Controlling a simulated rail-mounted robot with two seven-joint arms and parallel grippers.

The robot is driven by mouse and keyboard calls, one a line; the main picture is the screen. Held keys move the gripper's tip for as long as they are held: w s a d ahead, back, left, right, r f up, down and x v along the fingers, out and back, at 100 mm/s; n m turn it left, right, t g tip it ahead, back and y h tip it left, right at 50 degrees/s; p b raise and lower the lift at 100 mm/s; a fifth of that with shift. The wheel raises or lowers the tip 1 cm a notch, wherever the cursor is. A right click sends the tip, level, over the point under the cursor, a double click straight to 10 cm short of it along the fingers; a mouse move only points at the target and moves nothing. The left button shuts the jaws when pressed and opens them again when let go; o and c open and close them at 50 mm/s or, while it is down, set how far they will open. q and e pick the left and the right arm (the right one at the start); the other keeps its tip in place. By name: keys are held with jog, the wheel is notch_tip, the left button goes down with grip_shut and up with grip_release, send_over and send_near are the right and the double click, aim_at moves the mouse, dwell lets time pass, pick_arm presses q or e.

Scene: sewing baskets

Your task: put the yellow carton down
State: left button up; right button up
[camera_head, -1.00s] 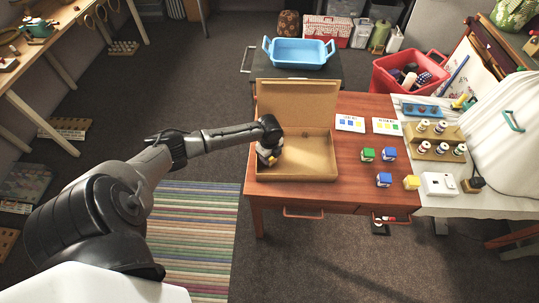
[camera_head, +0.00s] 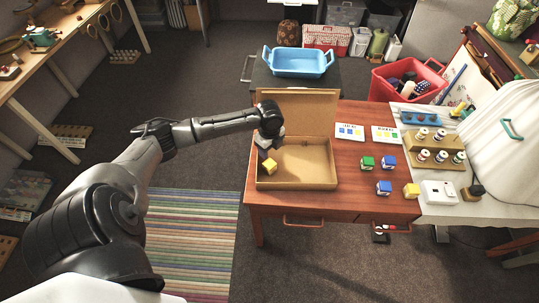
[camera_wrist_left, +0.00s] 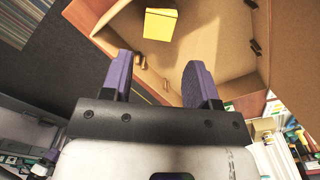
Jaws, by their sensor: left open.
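A small yellow carton (camera_head: 269,165) lies inside the open cardboard box (camera_head: 331,178), in its left part. It also shows in the left wrist view (camera_wrist_left: 160,24), on the box floor beyond my fingertips. My left gripper (camera_head: 266,150) is over the left part of the box, just above the carton. In the left wrist view its two purple-padded fingers (camera_wrist_left: 158,80) are spread apart with nothing between them. A second yellow carton (camera_head: 411,190) stands at the table's right end. My right gripper is not in view.
A green carton (camera_head: 367,162) and two blue cartons (camera_head: 388,161) stand on the wooden table (camera_head: 350,206) right of the box. Two cards (camera_head: 350,131) lie behind them. The box's raised lid (camera_head: 297,107) stands at the back. A blue tray (camera_head: 298,62) sits beyond.

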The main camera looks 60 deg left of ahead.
pick_arm(q)
jog(key=s+d+f+n+t+h, duration=0.15)
jog(key=s+d+f, duration=0.3)
jog(key=d, duration=0.55)
jog(key=s+d+f+n+y, duration=0.1)
jog(key=s+d+f+n, duration=0.15)
jog(key=s+d, duration=0.55)
jog(key=s+d+r+n+t, duration=0.2)
jog(key=s+d+r+n, duration=0.3)
jog(key=s+d+n, duration=0.3)
jog(key=shift+s+d+r+n, duration=0.15)
jog(key=shift+s+d+n, duration=0.25)
jog(key=shift+d, duration=0.6)
